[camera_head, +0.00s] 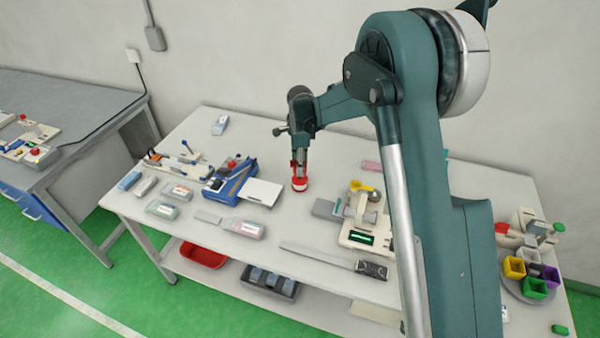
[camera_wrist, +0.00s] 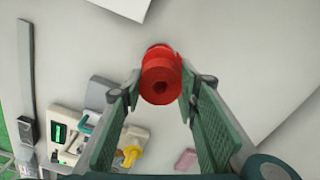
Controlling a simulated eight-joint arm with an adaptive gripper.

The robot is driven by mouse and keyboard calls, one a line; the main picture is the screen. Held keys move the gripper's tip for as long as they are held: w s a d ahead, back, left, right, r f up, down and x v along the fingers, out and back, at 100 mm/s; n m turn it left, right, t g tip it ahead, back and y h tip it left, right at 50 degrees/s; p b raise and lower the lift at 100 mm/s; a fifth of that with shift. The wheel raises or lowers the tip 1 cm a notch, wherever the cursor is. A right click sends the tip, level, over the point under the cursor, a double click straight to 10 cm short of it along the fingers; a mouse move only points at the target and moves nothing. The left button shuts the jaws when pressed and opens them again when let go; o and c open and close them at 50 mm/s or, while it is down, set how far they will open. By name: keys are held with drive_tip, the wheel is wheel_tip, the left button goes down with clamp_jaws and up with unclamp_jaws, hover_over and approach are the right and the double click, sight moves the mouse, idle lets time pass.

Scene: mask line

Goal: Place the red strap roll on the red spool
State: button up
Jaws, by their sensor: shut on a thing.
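A red cylindrical piece (camera_wrist: 161,80) with a dark hole in its end face sits between the two fingertips of my gripper (camera_wrist: 160,93) in the wrist view. A second red rounded edge shows just beyond it; I cannot tell whether that is part of the same piece. In the head view my gripper (camera_head: 299,168) points down, shut on this red piece (camera_head: 299,184), which has a pale band. It is at or just above the white table, right of the white plate. I take it for the red strap roll. I cannot clearly make out the red spool.
A blue machine (camera_head: 230,185) with a white plate (camera_head: 260,191) stands left of my gripper. A cream device (camera_head: 366,238) with a yellow part stands to the right. Colored bins (camera_head: 533,288) are at the far right. Several small packs lie along the table's front left.

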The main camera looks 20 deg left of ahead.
sight(300, 178)
drive_tip(key=shift+f, duration=1.85)
drive_tip(key=shift+f, duration=0.15)
drive_tip(key=o, duration=0.9)
wheel_tip(300, 178, up, 12)
drive_tip(key=shift+r, duration=0.15)
